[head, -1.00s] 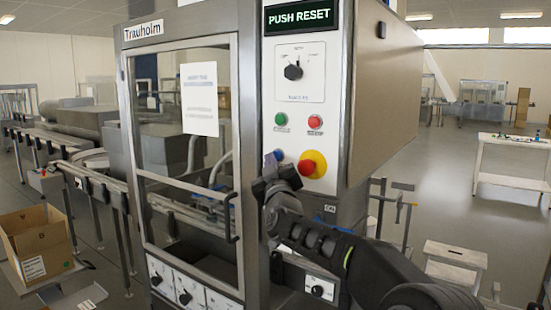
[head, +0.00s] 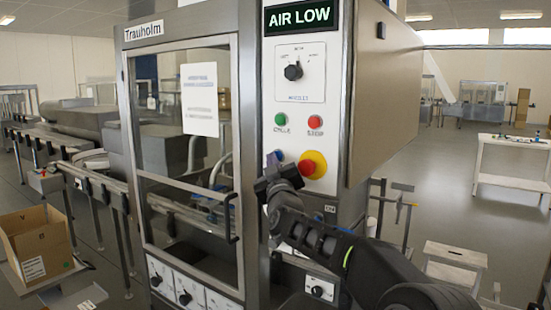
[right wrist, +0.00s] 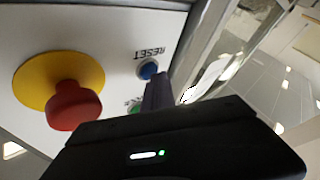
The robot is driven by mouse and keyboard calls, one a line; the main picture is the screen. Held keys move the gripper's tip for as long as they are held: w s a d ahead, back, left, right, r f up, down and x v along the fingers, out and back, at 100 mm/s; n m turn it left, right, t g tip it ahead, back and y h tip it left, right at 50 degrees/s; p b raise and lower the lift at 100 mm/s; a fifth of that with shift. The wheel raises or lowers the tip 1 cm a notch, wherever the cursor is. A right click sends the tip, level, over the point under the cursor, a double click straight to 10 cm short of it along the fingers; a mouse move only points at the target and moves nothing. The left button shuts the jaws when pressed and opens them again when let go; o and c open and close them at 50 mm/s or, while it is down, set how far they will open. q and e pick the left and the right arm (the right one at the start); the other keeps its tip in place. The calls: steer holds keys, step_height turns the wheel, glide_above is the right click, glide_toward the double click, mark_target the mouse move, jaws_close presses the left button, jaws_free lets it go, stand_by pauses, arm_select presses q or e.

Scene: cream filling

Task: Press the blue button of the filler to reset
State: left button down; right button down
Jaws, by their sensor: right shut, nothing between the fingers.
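The filler is a tall grey machine with a white control panel (head: 285,112). Its blue button (head: 279,154) sits left of the red and yellow emergency stop (head: 312,165), partly hidden by my right gripper. My right gripper (head: 272,170) is shut and empty, its tip right by the blue button. In the right wrist view the blue button (right wrist: 148,69), marked RESET, shows just beyond the fingertips (right wrist: 158,84); I cannot tell whether they touch it. The display (head: 301,16) reads AIR LOW. My left gripper is not in view.
A green button (head: 280,120) and a red button (head: 314,122) sit above the blue one, under a black selector knob (head: 293,71). The filler's glazed door (head: 187,130) with its handle is to the left. A cardboard box (head: 37,240) stands at lower left.

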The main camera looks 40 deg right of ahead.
stand_by(0.5)
steer(key=shift+s+a, duration=0.25)
steer(key=shift+a, duration=0.55)
steer(key=a, duration=0.1)
steer(key=s+a, duration=0.1)
steer(key=a, duration=0.2)
steer(key=shift+s+a, duration=0.25)
steer(key=shift+a, duration=0.15)
stand_by(0.7)
